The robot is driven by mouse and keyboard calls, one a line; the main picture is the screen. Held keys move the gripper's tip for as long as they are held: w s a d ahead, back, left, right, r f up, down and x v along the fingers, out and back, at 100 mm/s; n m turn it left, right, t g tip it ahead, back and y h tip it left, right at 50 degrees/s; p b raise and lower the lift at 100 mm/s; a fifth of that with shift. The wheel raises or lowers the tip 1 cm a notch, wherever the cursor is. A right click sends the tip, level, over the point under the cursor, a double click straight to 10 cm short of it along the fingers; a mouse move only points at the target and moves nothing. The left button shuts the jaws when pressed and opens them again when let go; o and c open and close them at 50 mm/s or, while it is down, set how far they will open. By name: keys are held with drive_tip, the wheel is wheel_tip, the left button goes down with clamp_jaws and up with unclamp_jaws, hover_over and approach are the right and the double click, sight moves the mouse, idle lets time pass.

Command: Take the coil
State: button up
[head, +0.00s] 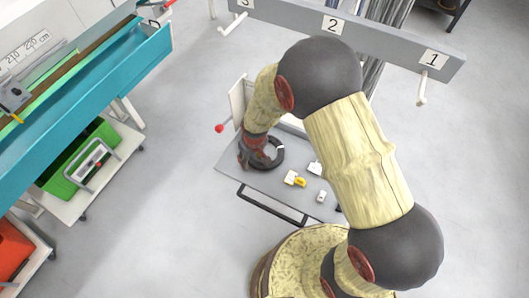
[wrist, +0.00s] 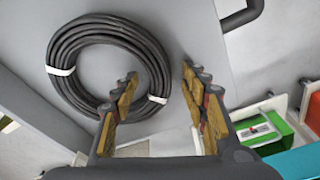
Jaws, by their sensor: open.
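The coil (wrist: 63,88) is a ring of black cable with white ties. It lies on a grey table top. In the wrist view its right side runs close to my gripper (wrist: 158,80), which is open. The left finger overlaps the lower right of the coil in the picture, and the right finger is to the right of it. In the head view the coil (head: 274,154) shows partly behind my gripper (head: 246,160).
The grey table (head: 240,178) also holds a yellow-and-white item (head: 294,179) and small white items (head: 320,197). A red-knobbed lever (head: 219,128) stands at its left. A numbered rack bar (head: 385,45) with hooks is behind. A teal bench (head: 90,95) is at left.

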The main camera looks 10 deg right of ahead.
drive_tip(key=shift+r, duration=0.1)
drive_tip(key=shift+c, duration=0.2)
clamp_jaws()
idle(0.7)
